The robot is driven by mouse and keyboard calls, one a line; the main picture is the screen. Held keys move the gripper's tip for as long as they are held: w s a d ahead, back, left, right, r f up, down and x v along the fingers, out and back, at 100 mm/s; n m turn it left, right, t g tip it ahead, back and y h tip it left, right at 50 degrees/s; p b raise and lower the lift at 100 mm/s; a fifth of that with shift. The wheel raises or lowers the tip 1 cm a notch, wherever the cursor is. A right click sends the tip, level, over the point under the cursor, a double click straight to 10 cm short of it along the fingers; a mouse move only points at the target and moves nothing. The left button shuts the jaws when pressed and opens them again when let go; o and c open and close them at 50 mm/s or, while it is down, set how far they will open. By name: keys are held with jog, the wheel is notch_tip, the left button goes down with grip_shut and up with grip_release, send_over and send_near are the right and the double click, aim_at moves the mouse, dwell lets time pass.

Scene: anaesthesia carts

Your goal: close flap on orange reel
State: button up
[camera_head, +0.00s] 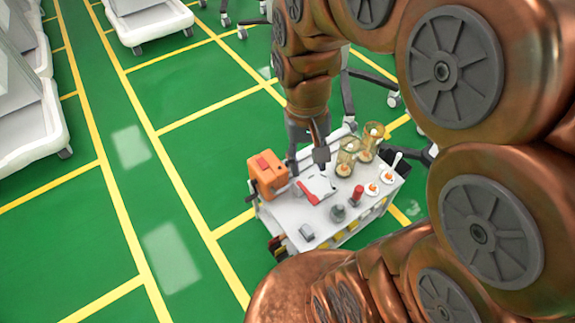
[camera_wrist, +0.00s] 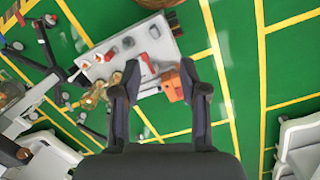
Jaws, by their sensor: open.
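The orange reel (camera_head: 267,174) is a boxy orange unit at the left end of a white cart (camera_head: 318,230). A small red patch (camera_head: 264,163) shows on its upper face; I cannot tell whether this is the flap or how far any flap stands open. In the wrist view the orange reel (camera_wrist: 172,86) shows between the fingers, nearer the right one. My gripper (camera_head: 307,162) is open and points down above the cart, to the right of the reel. In the wrist view my gripper (camera_wrist: 160,75) has its fingers apart with nothing held between them.
A white and red item (camera_head: 316,188) lies beside the reel. Two clear amber canisters (camera_head: 347,158), a red-topped bottle (camera_head: 356,195), a grey knob-like item (camera_head: 338,213) and small white dishes (camera_head: 371,190) crowd the cart top. Green floor to the left is free.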

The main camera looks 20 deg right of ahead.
jog(key=w+d+f+m+b, duration=0.4)
jog(key=w+f+b, duration=0.5)
jog(key=w+f, duration=0.65)
jog(key=m+t+b, duration=0.1)
jog(key=m+b, duration=0.2)
jog(key=b, duration=0.8)
send_over(287, 162)
notch_tip(287, 162, down, 24)
jog(key=shift+w+a+f, duration=0.1)
jog(key=shift+a+f, duration=0.05)
jog(key=shift+f, duration=0.1)
jog(key=shift+w+f, duration=0.2)
jog(key=shift+f, duration=0.25)
jog(key=shift+s+f+b, duration=0.15)
jog(key=shift+f+b, duration=0.45)
jog(key=shift+f, duration=3.2)
jog(key=shift+c, duration=0.3)
grip_shut()
